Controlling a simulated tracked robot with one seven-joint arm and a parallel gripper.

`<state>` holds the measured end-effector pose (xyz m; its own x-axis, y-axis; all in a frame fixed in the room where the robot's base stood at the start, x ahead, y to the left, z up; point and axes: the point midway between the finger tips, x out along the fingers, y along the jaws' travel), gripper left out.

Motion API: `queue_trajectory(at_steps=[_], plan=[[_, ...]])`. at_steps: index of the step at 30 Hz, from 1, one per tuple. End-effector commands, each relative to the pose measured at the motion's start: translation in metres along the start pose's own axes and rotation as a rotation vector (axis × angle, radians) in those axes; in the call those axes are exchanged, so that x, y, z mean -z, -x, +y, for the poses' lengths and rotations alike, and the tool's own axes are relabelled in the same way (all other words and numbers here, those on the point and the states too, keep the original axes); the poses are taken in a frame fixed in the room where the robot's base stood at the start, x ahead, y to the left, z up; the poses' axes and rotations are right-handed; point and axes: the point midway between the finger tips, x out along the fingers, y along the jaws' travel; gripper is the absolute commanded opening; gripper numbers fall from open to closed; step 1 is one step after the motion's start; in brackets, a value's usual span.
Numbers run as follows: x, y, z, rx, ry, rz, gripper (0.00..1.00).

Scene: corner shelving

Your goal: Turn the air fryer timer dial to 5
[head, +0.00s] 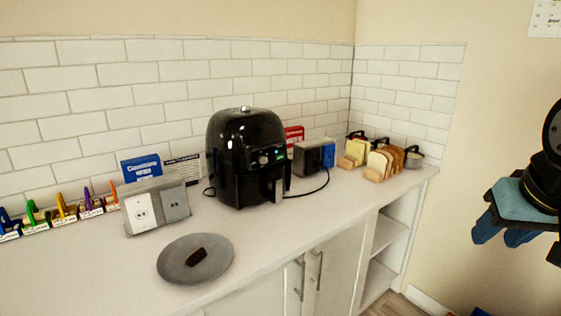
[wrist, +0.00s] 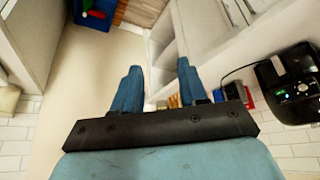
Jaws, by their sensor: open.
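The black air fryer (head: 246,158) stands upright on the counter against the tiled wall in the head view. Its timer dial (head: 263,159) is a small round knob on the front, beside a lit green display. The number the dial points to is too small to read. The air fryer also shows at the right edge of the wrist view (wrist: 290,85), turned on its side. My gripper (head: 503,236) is at the far right of the head view, well apart from the air fryer. Its two blue fingers (wrist: 158,92) are spread apart and empty in the wrist view.
A round grey plate (head: 180,273) with a dark brown piece (head: 196,256) lies in front left of the air fryer. An outlet box (head: 157,205) stands to its left. Bread slices (head: 377,163) in a holder stand to its right. The counter's front middle is clear.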

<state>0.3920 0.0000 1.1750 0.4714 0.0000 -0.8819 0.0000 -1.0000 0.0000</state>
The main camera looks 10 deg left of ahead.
Motion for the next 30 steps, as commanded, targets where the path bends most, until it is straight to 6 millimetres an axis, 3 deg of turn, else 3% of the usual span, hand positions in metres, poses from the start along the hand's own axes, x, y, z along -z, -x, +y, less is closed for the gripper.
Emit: queue_trajectory(at_steps=[5, 9, 11, 14, 20, 26, 30], plan=[[0.000, 0.000, 0.000, 0.000, 0.000, 0.000, 0.43], [0.006, -0.003, 0.000, 0.000, 0.004, 0.012, 0.56], [0.015, -0.007, -0.002, 0.002, 0.011, 0.030, 0.56], [0.041, -0.020, -0.006, 0.004, 0.029, 0.085, 0.56], [0.114, -0.059, -0.023, 0.030, 0.085, 0.256, 0.56], [0.177, -0.097, -0.061, 0.097, 0.155, 0.435, 0.56], [0.212, -0.122, -0.099, 0.172, 0.208, 0.554, 0.56]])
